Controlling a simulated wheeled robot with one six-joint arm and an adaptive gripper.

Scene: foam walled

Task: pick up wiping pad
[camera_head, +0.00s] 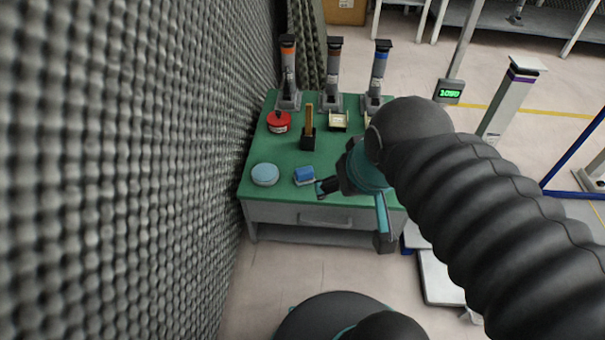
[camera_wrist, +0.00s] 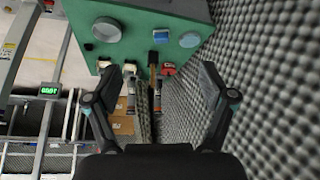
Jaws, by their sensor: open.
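A light-blue round pad-like object (camera_head: 265,174) lies at the front left of the green table; it also shows in the wrist view (camera_wrist: 189,39). To its right lies a small blue block with a pale edge (camera_head: 304,175), which also shows in the wrist view (camera_wrist: 160,35). I cannot tell for sure which of the two is the wiping pad. My gripper (camera_head: 352,212) is above the table's front edge, right of both objects. In the wrist view my gripper (camera_wrist: 159,82) has its fingers wide apart with nothing between them.
The green table (camera_head: 285,148) also holds a red pot (camera_head: 279,122), a dark block with upright yellow-brown pieces (camera_head: 308,139) and several posts at the back. A grey round object (camera_wrist: 107,30) shows in the wrist view. A foam wall (camera_head: 130,170) borders the table's left side.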

